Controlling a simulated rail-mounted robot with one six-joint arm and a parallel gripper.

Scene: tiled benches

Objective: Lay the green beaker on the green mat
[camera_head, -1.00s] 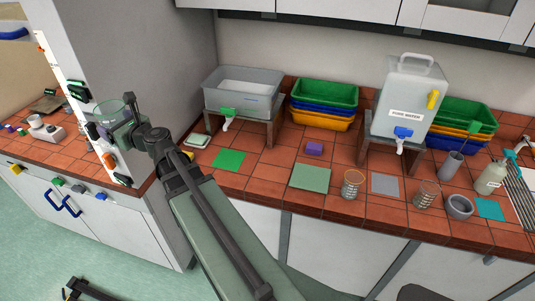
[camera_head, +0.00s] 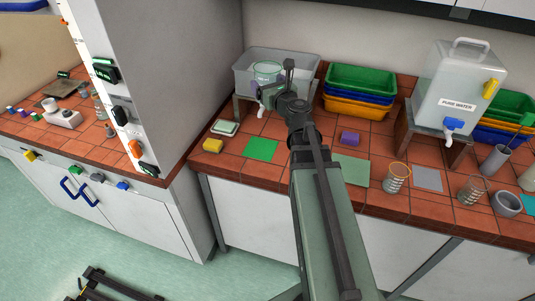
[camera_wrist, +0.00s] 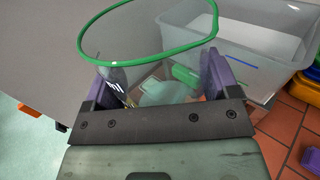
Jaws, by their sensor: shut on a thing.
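A clear glass beaker with a green rim (camera_head: 267,72) is held in my gripper (camera_head: 266,90) in front of the grey tub, above the bench. In the wrist view the green-rimmed beaker (camera_wrist: 150,62) stands between the purple fingers of my gripper (camera_wrist: 158,85), which are shut on its sides. The bright green mat (camera_head: 260,149) lies flat and bare on the tiles, below and in front of the gripper. A paler grey-green mat (camera_head: 353,170) lies to its right, partly hidden by my arm.
The grey tub (camera_head: 300,62) on its stand is close behind the beaker. A yellow block (camera_head: 213,145) and a small pale dish (camera_head: 224,127) sit left of the green mat. A purple block (camera_head: 349,138) and an orange-rimmed beaker (camera_head: 396,178) are to the right. The grey cabinet wall (camera_head: 205,60) rises at left.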

